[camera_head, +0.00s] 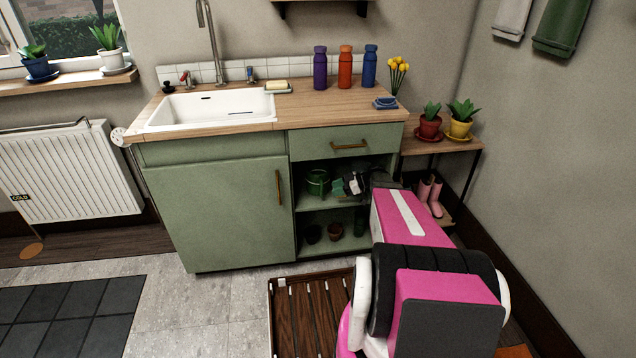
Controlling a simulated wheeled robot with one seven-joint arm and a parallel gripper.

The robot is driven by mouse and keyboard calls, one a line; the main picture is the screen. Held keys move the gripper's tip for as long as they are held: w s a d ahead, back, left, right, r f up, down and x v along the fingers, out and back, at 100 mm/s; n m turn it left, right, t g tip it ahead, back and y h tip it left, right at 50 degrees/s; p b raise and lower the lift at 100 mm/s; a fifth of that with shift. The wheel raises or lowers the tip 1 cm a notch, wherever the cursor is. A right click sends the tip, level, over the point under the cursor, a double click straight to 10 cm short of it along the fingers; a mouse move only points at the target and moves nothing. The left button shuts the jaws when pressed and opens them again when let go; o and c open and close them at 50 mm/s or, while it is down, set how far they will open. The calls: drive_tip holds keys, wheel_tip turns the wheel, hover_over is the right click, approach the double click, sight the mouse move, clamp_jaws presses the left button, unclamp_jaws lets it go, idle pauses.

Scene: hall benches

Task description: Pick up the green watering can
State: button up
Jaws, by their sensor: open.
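The green watering can (318,182) stands on the upper open shelf of the green sink cabinet, below the drawer. It is small in view and partly in shadow. My arm reaches in from the lower right, and my gripper (346,186) is at the shelf opening just to the right of the can. The gripper is open, and I see nothing held in it. The arm and gripper hide the right part of the shelf. I cannot tell whether a fingertip touches the can.
The shelf board (312,204) lies under the can, with dark pots (334,231) on the shelf below. The drawer (345,142) is shut above. The closed cabinet door (225,208) bounds the left. A plant stand (465,149) and pink boots (436,195) stand to the right.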

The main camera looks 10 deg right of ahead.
sight(322, 197)
drive_tip(key=x, duration=0.4)
drive_tip(key=r+x, duration=0.1)
drive_tip(key=x, duration=0.1)
drive_tip(key=shift+a+f, duration=0.15)
drive_tip(key=shift+a, duration=0.3)
clamp_jaws()
